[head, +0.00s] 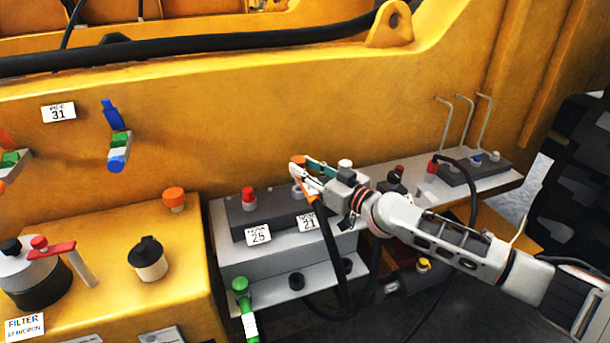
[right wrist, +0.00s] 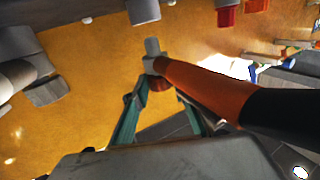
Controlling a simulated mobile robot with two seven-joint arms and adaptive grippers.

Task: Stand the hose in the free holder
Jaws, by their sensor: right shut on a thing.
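My right gripper (head: 310,176) is shut on the hose near its orange sleeve, above the grey block with the number plates. The black hose (head: 331,255) hangs from it in a loop past the block's front. In the right wrist view my teal fingers (right wrist: 160,88) close at the hose's orange sleeve (right wrist: 208,88), with a grey tip beyond. Dark round openings show in the grey ledge below, one at left (head: 296,281) and one at right (head: 347,266); the hose partly covers the right one. I cannot tell which is the free holder. My left gripper is not in view.
A green-handled hose end (head: 241,287) stands at the ledge's left. A yellow-tipped fitting (head: 423,265) lies below my right arm. Red and grey knobs top the block (head: 240,212). Bent wire hooks (head: 463,118) rise at right. A yellow machine wall (head: 240,120) stands behind.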

